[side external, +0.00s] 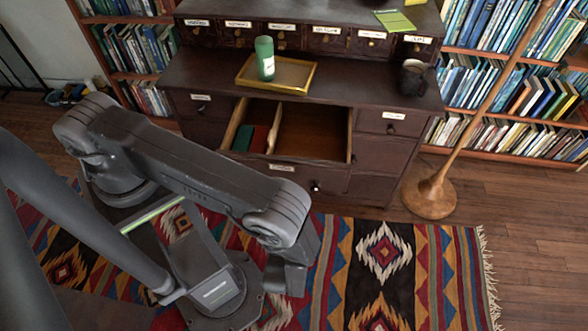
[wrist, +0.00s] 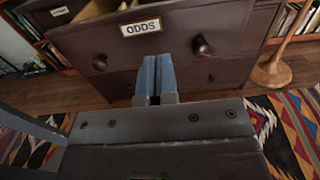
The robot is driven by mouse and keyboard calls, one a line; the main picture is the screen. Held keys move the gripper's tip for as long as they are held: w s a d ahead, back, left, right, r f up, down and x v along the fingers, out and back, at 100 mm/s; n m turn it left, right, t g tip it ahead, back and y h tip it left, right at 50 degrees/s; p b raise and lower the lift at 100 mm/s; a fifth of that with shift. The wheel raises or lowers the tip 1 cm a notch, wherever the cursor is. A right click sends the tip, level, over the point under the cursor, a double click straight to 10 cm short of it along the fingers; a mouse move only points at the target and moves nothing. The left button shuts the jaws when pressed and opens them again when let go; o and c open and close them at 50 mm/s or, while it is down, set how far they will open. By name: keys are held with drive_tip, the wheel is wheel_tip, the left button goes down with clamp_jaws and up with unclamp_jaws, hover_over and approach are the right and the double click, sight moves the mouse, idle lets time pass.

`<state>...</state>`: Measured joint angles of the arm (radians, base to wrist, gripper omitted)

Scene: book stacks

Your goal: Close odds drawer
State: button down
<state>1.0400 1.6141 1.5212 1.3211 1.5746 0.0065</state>
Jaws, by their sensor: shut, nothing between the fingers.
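The odds drawer (side external: 318,143) is pulled out of the dark wooden cabinet in the side view. A divider splits it, with a green and a red item in its left part. In the wrist view its front (wrist: 172,50) carries the ODDS label (wrist: 141,28) and a round knob on each side. My gripper (wrist: 156,58) is shut and empty, its blue-grey fingers pointing at the drawer front below the label and between the knobs. I cannot tell whether the fingertips touch the wood. In the side view the fingers are hidden by my arm.
On the cabinet top (side external: 215,72) stand a tray (side external: 299,89) with a green bottle (side external: 265,58) and a dark mug (side external: 413,77). A wooden lamp stand (side external: 430,196) is at right. Bookshelves (side external: 515,95) flank the cabinet. A patterned rug (side external: 425,275) covers the floor.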

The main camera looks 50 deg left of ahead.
sight(295, 163)
drive_tip(key=x, duration=1.3)
drive_tip(key=shift+w+a, duration=0.1)
drive_tip(key=shift+a, duration=0.05)
drive_tip(key=x, duration=2.3)
drive_tip(key=shift+f, duration=0.1)
